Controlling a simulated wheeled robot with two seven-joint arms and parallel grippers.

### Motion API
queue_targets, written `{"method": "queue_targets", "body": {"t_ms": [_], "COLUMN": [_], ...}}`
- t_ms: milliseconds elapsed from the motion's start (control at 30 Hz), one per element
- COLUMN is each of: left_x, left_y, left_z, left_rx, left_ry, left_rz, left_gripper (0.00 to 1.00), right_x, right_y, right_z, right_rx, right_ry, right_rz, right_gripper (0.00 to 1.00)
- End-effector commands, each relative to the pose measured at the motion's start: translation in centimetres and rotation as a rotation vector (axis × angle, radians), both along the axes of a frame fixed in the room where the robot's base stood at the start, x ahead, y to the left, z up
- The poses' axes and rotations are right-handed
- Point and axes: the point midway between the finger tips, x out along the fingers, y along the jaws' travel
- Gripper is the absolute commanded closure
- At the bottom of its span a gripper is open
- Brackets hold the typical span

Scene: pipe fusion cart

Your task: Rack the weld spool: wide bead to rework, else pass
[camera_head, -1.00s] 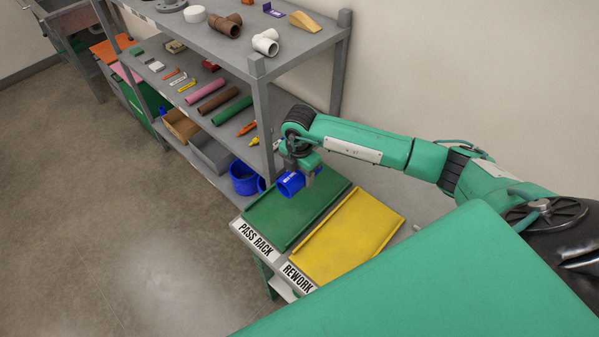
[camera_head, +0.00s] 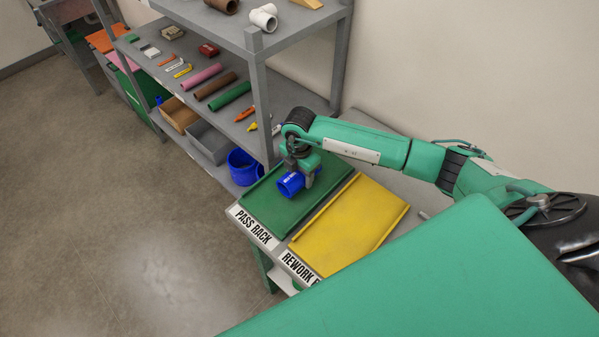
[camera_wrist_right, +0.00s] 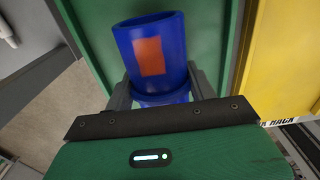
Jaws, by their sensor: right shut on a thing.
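I cannot tell whether the spool touches the tray. In the right wrist view the spool (camera_wrist_right: 152,50) has an orange patch on its side and a raised ring between the gripper's fingers (camera_wrist_right: 158,92). The ring's width is hard to judge. The yellow rework tray (camera_head: 350,225) lies beside the green one and is empty. My left gripper is out of view.
A grey shelf unit (camera_head: 262,100) stands close to the left of the trays, with pipes and fittings on its levels. A blue bin (camera_head: 243,167) sits on its low shelf. A wall is behind. Open floor (camera_head: 120,210) lies to the left.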

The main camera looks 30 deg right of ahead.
Motion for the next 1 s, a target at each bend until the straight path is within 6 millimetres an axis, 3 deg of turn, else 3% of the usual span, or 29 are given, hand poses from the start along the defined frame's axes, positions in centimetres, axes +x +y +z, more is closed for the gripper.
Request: {"method": "queue_targets", "body": {"t_ms": [1000], "left_x": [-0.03], "left_y": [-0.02], "left_z": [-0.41], "left_rx": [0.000], "left_ry": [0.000], "left_rz": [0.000], "left_gripper": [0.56], "right_x": [0.01], "right_y": [0.01], "right_z": [-0.52], "right_rx": [0.000], "right_ry": [0.000], "right_rz": [0.000], "right_gripper": [0.70]}}
